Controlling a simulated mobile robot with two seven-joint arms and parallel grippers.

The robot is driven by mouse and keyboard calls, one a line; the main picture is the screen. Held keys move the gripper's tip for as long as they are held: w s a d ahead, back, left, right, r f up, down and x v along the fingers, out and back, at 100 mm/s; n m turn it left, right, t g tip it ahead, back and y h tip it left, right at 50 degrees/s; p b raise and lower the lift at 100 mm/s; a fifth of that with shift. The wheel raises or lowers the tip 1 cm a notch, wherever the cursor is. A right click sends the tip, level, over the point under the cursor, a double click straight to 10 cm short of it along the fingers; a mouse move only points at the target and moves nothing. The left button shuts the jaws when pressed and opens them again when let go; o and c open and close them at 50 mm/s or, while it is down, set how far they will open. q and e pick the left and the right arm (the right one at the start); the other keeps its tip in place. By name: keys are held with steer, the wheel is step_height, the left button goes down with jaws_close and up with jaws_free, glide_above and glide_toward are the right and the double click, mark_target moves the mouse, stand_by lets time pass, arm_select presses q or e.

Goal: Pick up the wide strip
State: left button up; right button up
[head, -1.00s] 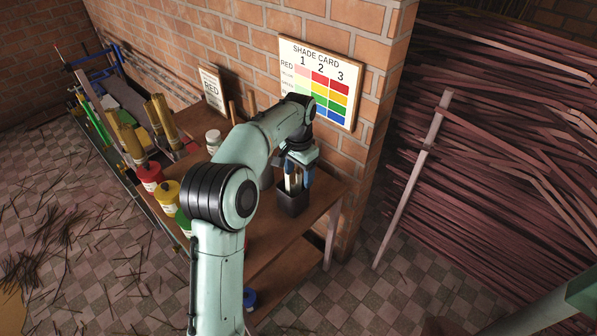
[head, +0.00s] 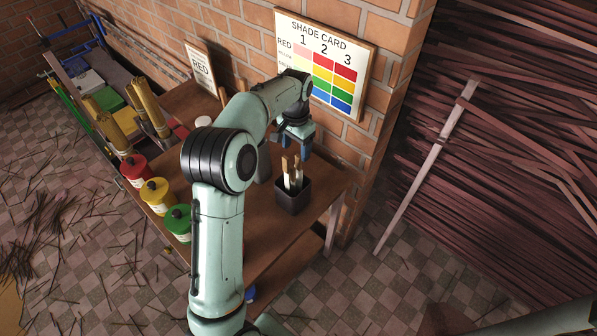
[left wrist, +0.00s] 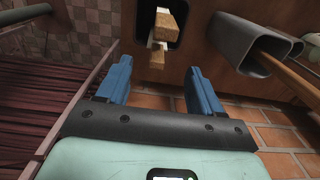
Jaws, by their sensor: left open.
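Two upright strips with light wooden tops and white lower parts stand in a black cup (head: 292,200) near the table's right end. In the head view I see a left strip (head: 285,168) and a right strip (head: 298,173); I cannot tell surely which is the wide strip. My left gripper (head: 296,142) is open and empty, behind and above the cup on the wall side. In the left wrist view its blue fingers (left wrist: 160,68) are apart, with the strips (left wrist: 162,30) beyond the gap, touching neither finger. My right gripper is not in view.
A grey holder (left wrist: 245,42) with sticks shows beside the cup in the wrist view. Red (head: 135,168), yellow (head: 155,192) and green (head: 178,220) pots line the table's left side. The brick wall with the shade card (head: 323,62) stands close behind the gripper.

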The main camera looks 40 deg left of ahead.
mark_target(298, 167)
arm_select(q)
steer(key=f, duration=0.9)
steer(key=shift+w+d+f, duration=0.15)
steer(key=shift+w+f, duration=0.1)
steer(key=shift+f, duration=0.15)
steer(key=shift+r, duration=0.1)
steer(key=c, duration=1.1)
